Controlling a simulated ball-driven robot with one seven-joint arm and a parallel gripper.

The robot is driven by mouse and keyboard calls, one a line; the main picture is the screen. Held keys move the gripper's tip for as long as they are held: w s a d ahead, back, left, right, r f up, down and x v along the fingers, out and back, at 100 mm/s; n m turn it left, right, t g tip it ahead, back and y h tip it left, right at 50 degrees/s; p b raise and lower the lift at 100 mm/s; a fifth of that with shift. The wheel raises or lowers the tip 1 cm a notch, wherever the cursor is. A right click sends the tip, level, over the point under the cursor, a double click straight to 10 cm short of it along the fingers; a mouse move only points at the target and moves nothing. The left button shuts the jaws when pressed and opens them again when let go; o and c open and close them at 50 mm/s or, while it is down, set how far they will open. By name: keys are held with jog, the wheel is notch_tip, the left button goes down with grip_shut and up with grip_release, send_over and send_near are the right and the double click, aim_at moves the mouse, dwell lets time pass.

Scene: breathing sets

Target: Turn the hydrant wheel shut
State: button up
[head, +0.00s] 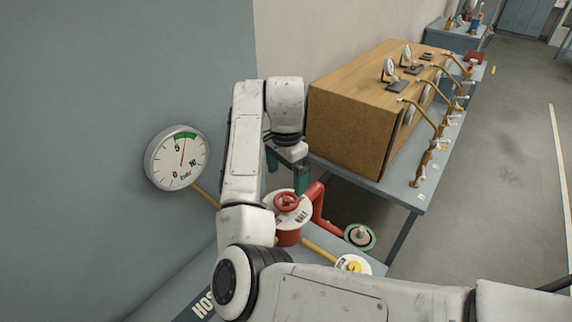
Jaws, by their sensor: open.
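The red hydrant wheel (287,201) sits on top of a red hydrant body with a white lettered disc (302,218), at the centre of the head view. A red pipe (318,205) bends away to its right. My gripper (286,182) points down just beyond the wheel, with teal-green fingers spread apart. It looks empty, and I cannot tell whether a finger touches the wheel. My arm hides the left side of the hydrant and part of the bench.
A round gauge (178,158) is on the wall at left, its red needle in the green band. A yellow pipe (320,247) runs to a yellow knob (354,265). A green-rimmed fitting (360,236) stands nearby.

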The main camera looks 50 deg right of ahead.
jog(key=shift+r, duration=1.6)
jog(key=shift+s, duration=0.1)
